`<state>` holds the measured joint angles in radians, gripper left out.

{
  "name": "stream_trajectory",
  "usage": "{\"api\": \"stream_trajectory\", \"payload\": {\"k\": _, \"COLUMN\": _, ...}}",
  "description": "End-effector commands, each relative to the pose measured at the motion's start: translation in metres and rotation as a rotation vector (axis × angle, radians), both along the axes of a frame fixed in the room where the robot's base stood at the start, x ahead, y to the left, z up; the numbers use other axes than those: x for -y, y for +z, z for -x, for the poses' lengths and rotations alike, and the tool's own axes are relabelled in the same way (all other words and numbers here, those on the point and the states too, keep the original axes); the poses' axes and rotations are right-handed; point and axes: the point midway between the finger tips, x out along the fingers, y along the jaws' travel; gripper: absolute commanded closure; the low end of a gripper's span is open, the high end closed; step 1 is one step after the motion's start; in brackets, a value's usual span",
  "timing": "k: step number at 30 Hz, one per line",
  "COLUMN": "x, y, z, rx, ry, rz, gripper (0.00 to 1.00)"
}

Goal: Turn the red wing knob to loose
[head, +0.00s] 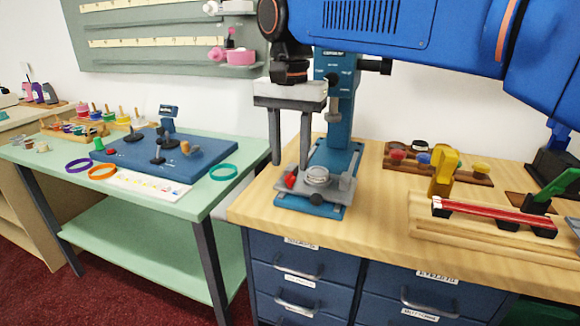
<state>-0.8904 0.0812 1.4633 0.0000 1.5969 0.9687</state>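A small red knob (290,181) shows at the left end of a grey clamp (338,190) on the blue base of a small press. I take it to be the red wing knob; its wings and any loose or tight marks are too small to make out. My gripper (290,166) points down over the press base with its two grey fingers apart and nothing between them. The fingertips appear just above the knob in the picture. Whether they touch it, I cannot tell.
The blue press column (341,105) stands close to the right of my gripper. A wooden fixture with a red bar (490,217) and a yellow clamp (444,174) is on the right. The green table (215,205) on the left holds rings and a blue board (190,172).

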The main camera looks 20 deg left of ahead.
Motion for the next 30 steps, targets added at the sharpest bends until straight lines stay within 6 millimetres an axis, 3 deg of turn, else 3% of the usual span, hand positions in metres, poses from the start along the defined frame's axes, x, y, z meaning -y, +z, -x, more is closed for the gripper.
{"api": "stream_trajectory", "payload": {"k": 7, "x": 0.0, "y": -0.026, "z": 0.0, "rx": -0.001, "ry": 0.0, "rz": 0.001, "gripper": 0.63}}
{"api": "stream_trajectory", "payload": {"k": 18, "x": 0.0, "y": -0.032, "z": 0.0, "rx": 0.0, "ry": 0.0, "rz": 0.0, "gripper": 0.63}}
{"api": "stream_trajectory", "payload": {"k": 19, "x": 0.0, "y": -0.032, "z": 0.0, "rx": 0.0, "ry": 0.0, "rz": 0.0, "gripper": 0.65}}
{"api": "stream_trajectory", "payload": {"k": 23, "x": 0.0, "y": -0.032, "z": 0.0, "rx": 0.0, "ry": 0.0, "rz": 0.0, "gripper": 0.96}}
{"api": "stream_trajectory", "payload": {"k": 24, "x": 0.0, "y": -0.032, "z": 0.0, "rx": 0.0, "ry": 0.0, "rz": 0.0, "gripper": 1.0}}
{"api": "stream_trajectory", "payload": {"k": 30, "x": 0.0, "y": -0.032, "z": 0.0, "rx": 0.0, "ry": 0.007, "rz": 0.0, "gripper": 1.0}}
